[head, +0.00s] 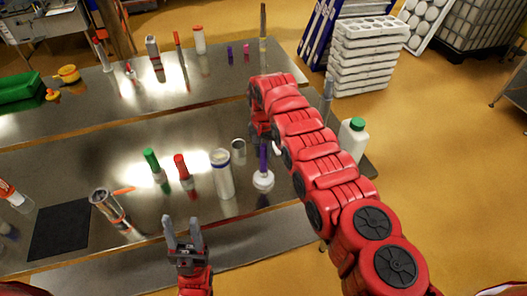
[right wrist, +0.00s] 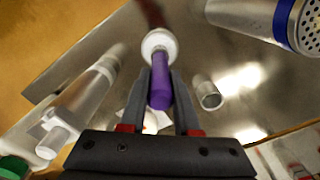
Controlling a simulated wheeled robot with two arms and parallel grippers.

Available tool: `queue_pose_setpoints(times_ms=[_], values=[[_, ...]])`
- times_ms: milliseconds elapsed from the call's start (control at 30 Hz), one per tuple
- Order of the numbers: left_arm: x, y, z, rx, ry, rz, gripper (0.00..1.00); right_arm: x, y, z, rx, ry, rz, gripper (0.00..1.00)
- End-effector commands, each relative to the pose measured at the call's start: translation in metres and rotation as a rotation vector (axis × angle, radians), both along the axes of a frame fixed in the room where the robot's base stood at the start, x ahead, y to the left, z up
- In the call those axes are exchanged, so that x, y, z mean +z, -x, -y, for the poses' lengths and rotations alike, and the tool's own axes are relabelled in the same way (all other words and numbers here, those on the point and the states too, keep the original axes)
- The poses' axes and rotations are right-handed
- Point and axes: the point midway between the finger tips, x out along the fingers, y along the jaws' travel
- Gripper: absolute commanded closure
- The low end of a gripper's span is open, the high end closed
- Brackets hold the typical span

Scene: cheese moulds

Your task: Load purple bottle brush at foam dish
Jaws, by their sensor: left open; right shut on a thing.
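The purple bottle brush (head: 263,157) stands out near the right part of the front table, and its purple handle (right wrist: 160,88) shows in the right wrist view. My right gripper (right wrist: 161,78) is shut on this handle; in the head view my right arm mostly hides it. A white round piece (head: 263,180) is at the handle's far end and also shows in the right wrist view (right wrist: 159,45). I cannot tell whether it is the brush head or the foam dish. My left gripper (head: 183,226) is open and empty over the table's front edge.
A white canister (head: 222,175), a metal cup (head: 239,151), and red (head: 183,172) and green-capped (head: 154,165) markers stand left of the brush. A green-capped bottle (head: 353,141) is right of my arm. A black mat (head: 60,232) lies at left.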

Motion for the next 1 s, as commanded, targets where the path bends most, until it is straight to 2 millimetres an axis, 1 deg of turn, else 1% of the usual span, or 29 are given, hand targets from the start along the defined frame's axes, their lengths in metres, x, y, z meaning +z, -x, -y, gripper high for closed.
queue_pose_setpoints(times_ms=[567, 1000], values=[[-0.0065, 0.0000, 0.0000, 0.000, 0.000, 0.000, 0.50, -0.0075, 0.0000, -0.0002, 0.000, 0.000, 0.000, 1.00], [-0.0068, 0.0000, 0.0000, 0.000, 0.000, 0.000, 0.50, -0.0077, 0.0001, 0.0000, 0.000, 0.000, 0.000, 1.00]])
